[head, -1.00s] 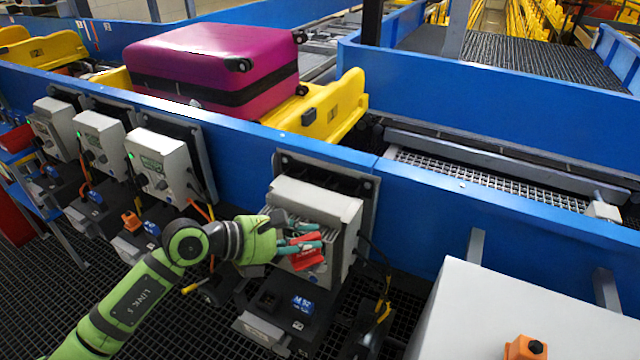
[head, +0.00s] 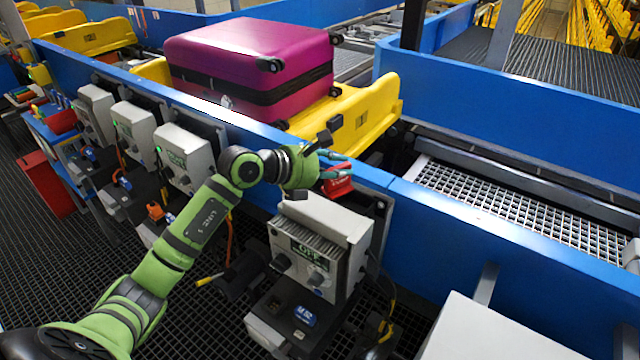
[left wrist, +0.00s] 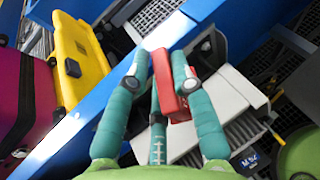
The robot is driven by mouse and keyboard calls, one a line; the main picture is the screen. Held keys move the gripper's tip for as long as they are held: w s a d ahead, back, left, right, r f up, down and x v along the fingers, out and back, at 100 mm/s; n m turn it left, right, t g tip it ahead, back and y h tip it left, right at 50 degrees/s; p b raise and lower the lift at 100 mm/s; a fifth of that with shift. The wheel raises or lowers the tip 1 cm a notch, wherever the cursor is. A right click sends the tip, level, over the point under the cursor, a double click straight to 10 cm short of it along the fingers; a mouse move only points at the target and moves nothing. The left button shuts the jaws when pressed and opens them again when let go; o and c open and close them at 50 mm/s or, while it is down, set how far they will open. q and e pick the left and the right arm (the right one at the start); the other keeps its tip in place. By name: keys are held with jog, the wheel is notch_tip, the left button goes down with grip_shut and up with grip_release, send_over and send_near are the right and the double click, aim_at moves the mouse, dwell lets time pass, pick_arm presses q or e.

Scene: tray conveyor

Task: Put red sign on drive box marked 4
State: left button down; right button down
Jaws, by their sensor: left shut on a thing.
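My left gripper (head: 334,172) is shut on the red sign (head: 340,187). It holds the sign above the back top edge of the nearest drive box (head: 318,229), in front of the blue conveyor wall. This box is grey-white and ribbed, with a display reading OFF and dark knobs. I cannot make out a 4 on it. In the left wrist view the red sign (left wrist: 163,84) sits between the teal fingers, over the pale box top (left wrist: 227,98). I cannot tell whether the sign touches the box. My right gripper is not in view.
Several similar drive boxes (head: 184,158) with green lights stand along the blue wall to the left. A magenta suitcase (head: 250,62) lies on a yellow tray (head: 362,112) behind the wall. A white cabinet (head: 490,332) is at the lower right.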

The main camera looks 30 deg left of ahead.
pick_arm(q)
jog(key=a+f, duration=0.1)
jog(key=s+a+f+p, duration=0.1)
jog(key=a, duration=0.1)
jog(key=shift+a+f, duration=0.15)
jog(key=shift+f, duration=0.15)
notch_tip(320, 180, down, 4)
jog(key=shift+r+p, duration=0.15)
jog(key=shift+p, duration=0.35)
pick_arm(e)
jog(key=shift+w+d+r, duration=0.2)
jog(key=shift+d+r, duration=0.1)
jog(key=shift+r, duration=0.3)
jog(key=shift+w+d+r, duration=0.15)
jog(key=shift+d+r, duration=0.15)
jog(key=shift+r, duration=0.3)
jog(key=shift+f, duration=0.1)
pick_arm(q)
jog(key=c, duration=1.5)
grip_release()
jog(key=shift+s+f, duration=0.1)
jog(key=shift+f, duration=0.1)
jog(key=o, duration=0.4)
jog(key=shift+o, duration=0.2)
jog(key=shift+r, duration=0.15)
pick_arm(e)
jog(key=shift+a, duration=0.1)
